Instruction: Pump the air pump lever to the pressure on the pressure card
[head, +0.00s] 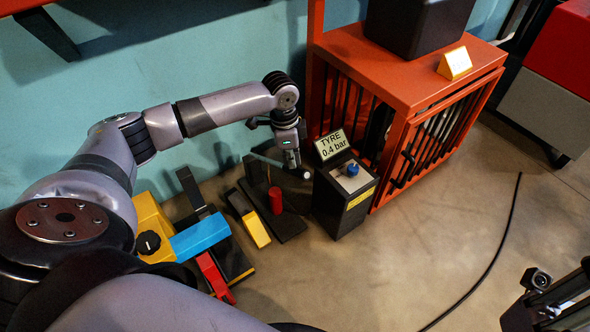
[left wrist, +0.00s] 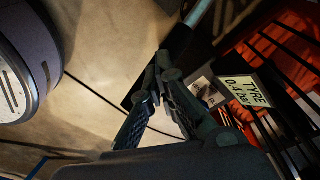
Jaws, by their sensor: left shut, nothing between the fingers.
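The pressure card (head: 331,145) reads "TYRE 0.4 bar" and stands on top of a dark box (head: 340,208) with a blue knob (head: 352,169). The card also shows in the left wrist view (left wrist: 247,90). My left gripper (head: 293,163) points down just left of the box; its fingertips (left wrist: 163,62) are together and empty. A dark bar with a pale rod (left wrist: 199,13), likely the lever, runs by the fingertips in the left wrist view; I cannot tell whether they touch. A small white end (head: 306,175) shows beside the gripper. My right gripper (head: 548,296) is partly in view.
An orange barred cabinet (head: 400,75) stands right behind the box. A black cable (head: 497,250) crosses the clear floor at right.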

